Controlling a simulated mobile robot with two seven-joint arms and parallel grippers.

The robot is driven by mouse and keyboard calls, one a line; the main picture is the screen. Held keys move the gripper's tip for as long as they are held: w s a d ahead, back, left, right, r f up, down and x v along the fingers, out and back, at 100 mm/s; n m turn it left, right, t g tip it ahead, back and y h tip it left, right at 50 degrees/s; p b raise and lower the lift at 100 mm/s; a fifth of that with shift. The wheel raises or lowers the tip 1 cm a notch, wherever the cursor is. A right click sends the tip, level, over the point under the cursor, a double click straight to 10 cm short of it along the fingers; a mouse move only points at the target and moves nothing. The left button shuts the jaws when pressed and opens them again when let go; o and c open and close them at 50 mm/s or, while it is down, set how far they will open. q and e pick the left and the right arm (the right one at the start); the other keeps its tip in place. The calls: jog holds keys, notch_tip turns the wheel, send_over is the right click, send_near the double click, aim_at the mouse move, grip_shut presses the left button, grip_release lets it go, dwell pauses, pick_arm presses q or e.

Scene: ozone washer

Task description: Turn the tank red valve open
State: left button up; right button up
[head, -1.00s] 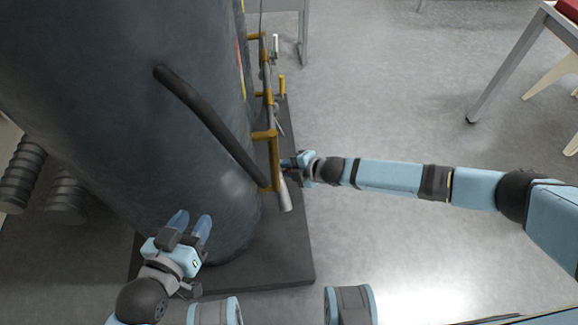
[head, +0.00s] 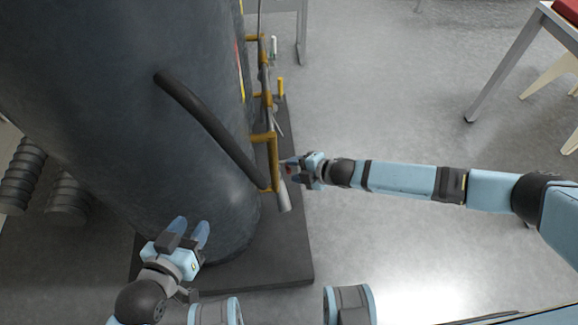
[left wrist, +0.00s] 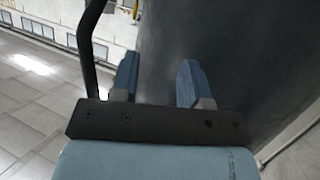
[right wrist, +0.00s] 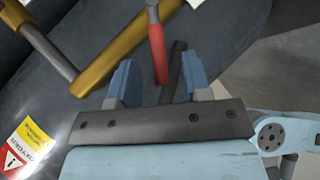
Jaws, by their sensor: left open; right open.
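The red valve handle (right wrist: 157,52) shows in the right wrist view as a short red lever on a grey metal stem. Its lower end lies between my right gripper's blue fingers (right wrist: 157,82), which are open and apart from it. In the head view my right gripper (head: 291,169) is beside the yellow pipework at the tank's right side, and the valve handle is largely hidden there. The large dark tank (head: 140,120) fills the left. My left gripper (head: 189,228) is open and empty in front of the tank's lower side.
A yellow pipe frame (head: 272,155) and a black hose (head: 205,115) run along the tank. The tank stands on a dark base plate (head: 285,262). A table (head: 500,75) stands at the upper right. The floor between is clear.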

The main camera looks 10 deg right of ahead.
pick_arm(q)
jog(key=shift+s+a+f+g+y+p, duration=0.15)
jog(key=shift+s+a+f+g+p, duration=0.15)
jog(key=shift+f+p, duration=0.25)
jog(key=shift+s+a+f+g+y+p, duration=0.15)
jog(key=shift+s+a+f+g+p, duration=0.2)
jog(key=shift+p, duration=0.25)
pick_arm(e)
jog(key=v, duration=1)
jog(key=shift+d+r, duration=0.15)
pick_arm(q)
jog(key=shift+d, duration=0.1)
pick_arm(e)
jog(key=shift+s, duration=0.1)
